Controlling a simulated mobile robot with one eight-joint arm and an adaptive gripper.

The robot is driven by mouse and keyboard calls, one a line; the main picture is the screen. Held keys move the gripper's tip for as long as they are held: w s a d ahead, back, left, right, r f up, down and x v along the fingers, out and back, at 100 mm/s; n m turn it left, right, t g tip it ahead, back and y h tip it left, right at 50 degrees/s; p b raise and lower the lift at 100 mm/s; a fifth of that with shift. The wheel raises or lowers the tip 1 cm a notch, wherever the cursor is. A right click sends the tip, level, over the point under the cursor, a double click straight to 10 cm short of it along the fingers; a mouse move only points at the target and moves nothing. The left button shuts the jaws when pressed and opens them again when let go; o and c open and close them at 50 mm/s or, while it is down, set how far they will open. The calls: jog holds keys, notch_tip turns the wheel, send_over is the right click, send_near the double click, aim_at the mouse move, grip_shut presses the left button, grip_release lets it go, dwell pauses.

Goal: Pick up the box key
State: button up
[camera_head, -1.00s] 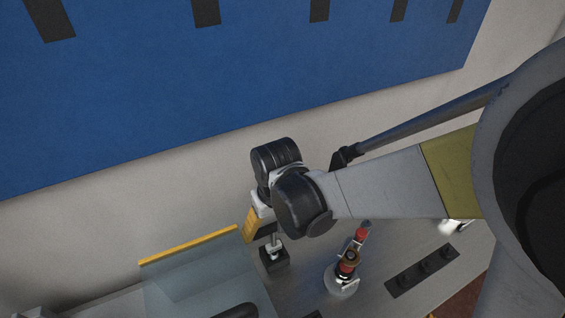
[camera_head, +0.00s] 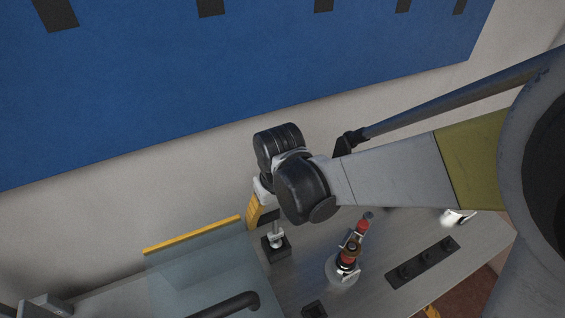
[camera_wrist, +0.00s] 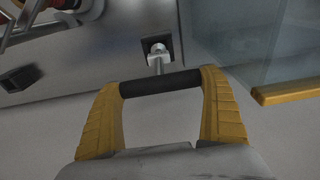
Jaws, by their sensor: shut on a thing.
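The box key has a black crossbar handle (camera_wrist: 160,83) and a silver shaft (camera_wrist: 157,62). It stands upright with its lower end at a small square black holder (camera_wrist: 174,46) on the metal tabletop. In the head view the shaft (camera_head: 276,229) and the holder (camera_head: 277,253) show below my wrist. My gripper (camera_wrist: 160,82) is shut on the handle, one yellow finger at each end of it. In the head view my gripper (camera_head: 265,214) is partly hidden by my own wrist. The shaft's lower tip is not visible.
A clear panel with a yellow edge (camera_head: 192,236) stands just left of the key. A red and dark fixture on a round base (camera_head: 346,262) stands to its right. A black strip (camera_head: 422,262) lies further right. A wall with a blue board (camera_head: 230,70) is behind.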

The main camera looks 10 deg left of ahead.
notch_tip(320, 180, up, 3)
jog(key=shift+r+p, duration=0.2)
jog(key=shift+p, duration=0.2)
jog(key=d+r+p, duration=0.2)
jog(key=d+r, duration=0.4)
jog(key=d, duration=0.5)
jog(key=shift+s+d+r, duration=0.2)
jog(key=shift+s+d, duration=0.05)
jog(key=shift+d, duration=0.1)
jog(key=shift+r, duration=0.1)
